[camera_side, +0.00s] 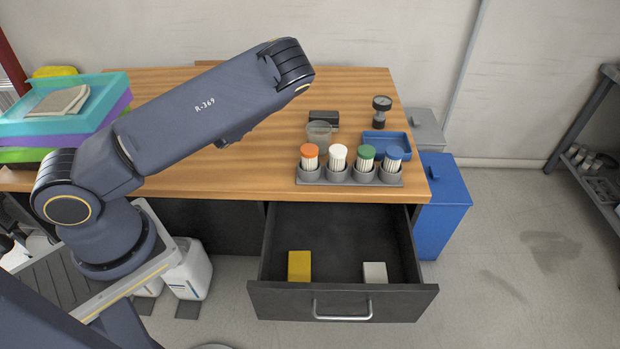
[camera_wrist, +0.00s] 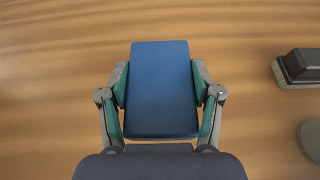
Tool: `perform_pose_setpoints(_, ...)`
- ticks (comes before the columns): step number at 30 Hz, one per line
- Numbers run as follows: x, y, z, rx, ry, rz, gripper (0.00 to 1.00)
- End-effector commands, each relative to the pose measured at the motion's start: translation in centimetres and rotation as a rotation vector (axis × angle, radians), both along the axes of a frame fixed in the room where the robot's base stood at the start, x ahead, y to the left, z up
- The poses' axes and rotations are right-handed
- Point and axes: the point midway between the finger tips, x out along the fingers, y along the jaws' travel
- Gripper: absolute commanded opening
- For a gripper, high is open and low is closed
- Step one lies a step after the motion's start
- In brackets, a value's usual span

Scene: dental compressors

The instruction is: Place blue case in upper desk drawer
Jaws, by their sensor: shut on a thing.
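In the wrist view the blue case (camera_wrist: 161,90) sits between the two fingers of my gripper (camera_wrist: 161,92), which is shut on its sides. The wooden desk top shows beneath it; I cannot tell whether the case touches the wood. In the side view my arm hides both the gripper and the case. The upper desk drawer (camera_side: 343,301) is pulled open under the desk's front edge. A yellow case (camera_side: 299,266) stands at its left and a white case (camera_side: 375,272) at its right, with bare floor between and behind them.
On the desk (camera_side: 230,186), a grey holder (camera_side: 350,177) with several colour-topped containers stands above the drawer. Behind it are a blue tray (camera_side: 387,145), a clear cup (camera_side: 319,134) and a black block (camera_side: 324,118). Stacked coloured trays (camera_side: 75,112) stand at the left.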

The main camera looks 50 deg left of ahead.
Motion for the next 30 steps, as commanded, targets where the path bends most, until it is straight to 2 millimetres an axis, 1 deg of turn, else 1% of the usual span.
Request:
perform_pose_setpoints(1, 0.1, 0.0, 1.2, 0.001, -0.004, 0.0, 0.22)
perform_pose_setpoints(3, 0.0, 0.0, 2.5, 0.001, -0.004, 0.0, 0.22)
perform_pose_setpoints(5, 0.2, -0.1, 3.4, 0.0, -0.004, -0.003, 0.22)
perform_pose_setpoints(8, 0.9, -1.2, 4.5, -0.002, -0.009, -0.029, 0.22)
perform_pose_setpoints(10, 1.8, -2.9, 5.4, -0.007, -0.021, -0.065, 0.22)
perform_pose_setpoints(11, 2.2, -3.9, 5.6, -0.011, -0.023, -0.086, 0.22)
perform_pose_setpoints(14, 3.6, -8.4, 6.6, -0.023, -0.029, -0.194, 0.22)
perform_pose_setpoints(15, 4.0, -10.4, 7.0, -0.025, -0.029, -0.248, 0.22)
perform_pose_setpoints(16, 4.3, -11.9, 7.3, -0.027, -0.029, -0.291, 0.22)
perform_pose_setpoints(17, 4.5, -13.5, 7.6, -0.027, -0.028, -0.336, 0.22)
perform_pose_setpoints(18, 4.6, -15.5, 8.0, -0.027, -0.026, -0.396, 0.22)
perform_pose_setpoints(21, 4.4, -20.1, 8.7, -0.027, -0.021, -0.539, 0.22)
perform_pose_setpoints(22, 4.3, -21.3, 8.9, -0.027, -0.019, -0.579, 0.22)
perform_pose_setpoints(24, 3.8, -23.5, 9.2, -0.025, -0.015, -0.657, 0.22)
perform_pose_setpoints(26, 3.4, -24.8, 9.4, -0.021, -0.011, -0.71, 0.22)
perform_pose_setpoints(28, 2.8, -25.4, 9.3, -0.011, 0.0, -0.759, 0.22)
perform_pose_setpoints(30, 2.8, -25.8, 9.3, -0.003, 0.001, -0.784, 0.22)
